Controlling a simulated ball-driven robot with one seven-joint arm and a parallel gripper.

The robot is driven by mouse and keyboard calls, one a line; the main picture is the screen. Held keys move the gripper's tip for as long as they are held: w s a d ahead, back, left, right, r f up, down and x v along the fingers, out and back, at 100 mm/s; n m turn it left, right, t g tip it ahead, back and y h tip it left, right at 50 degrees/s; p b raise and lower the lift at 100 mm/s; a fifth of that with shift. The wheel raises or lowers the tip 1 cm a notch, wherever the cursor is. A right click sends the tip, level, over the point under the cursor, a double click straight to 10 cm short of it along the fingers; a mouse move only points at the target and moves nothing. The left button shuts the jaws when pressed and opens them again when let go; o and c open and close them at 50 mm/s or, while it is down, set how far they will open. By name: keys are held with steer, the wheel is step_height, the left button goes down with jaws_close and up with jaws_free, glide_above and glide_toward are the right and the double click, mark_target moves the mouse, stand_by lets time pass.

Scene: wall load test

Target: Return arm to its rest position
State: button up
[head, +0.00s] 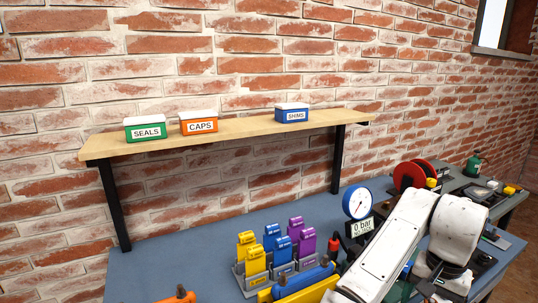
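My arm's white links (395,245) reach in from the bottom right of the head view, over the right side of the blue-grey bench top (180,262). My gripper is not visible; the arm's end is out of frame or hidden. Whether it holds anything cannot be seen. A dial gauge (357,202) with a white face and a "0 bar" label stands just left of my arm.
A wooden shelf (250,126) on black legs holds green SEALS (147,129), orange CAPS (199,123) and blue SHIMS (292,114) boxes. A rack of yellow, blue and purple blocks (274,248) stands beside my arm. A red reel (413,176) is behind it.

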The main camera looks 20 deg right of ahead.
steer(key=s+d+f+n+t+h, duration=0.1)
steer(key=s+d+f+n+h, duration=0.1)
steer(key=s+f+n+h, duration=0.3)
steer(key=s+a+f+n+y, duration=0.1)
steer(key=s+a+f+n, duration=0.1)
steer(key=a+f, duration=0.3)
steer(key=s+a+f+n+y, duration=0.2)
steer(key=s+a+f, duration=0.3)
steer(key=a, duration=0.4)
steer(key=s+a+f+n+y, duration=0.1)
steer(key=s+a+f+n, duration=0.2)
steer(key=a, duration=0.4)
step_height(320, 180, down, 2)
steer(key=shift+s+a+f+n+y, duration=0.1)
steer(key=shift+s+a+n+y, duration=0.2)
steer(key=shift+a+n+y, duration=0.15)
stand_by(1.2)
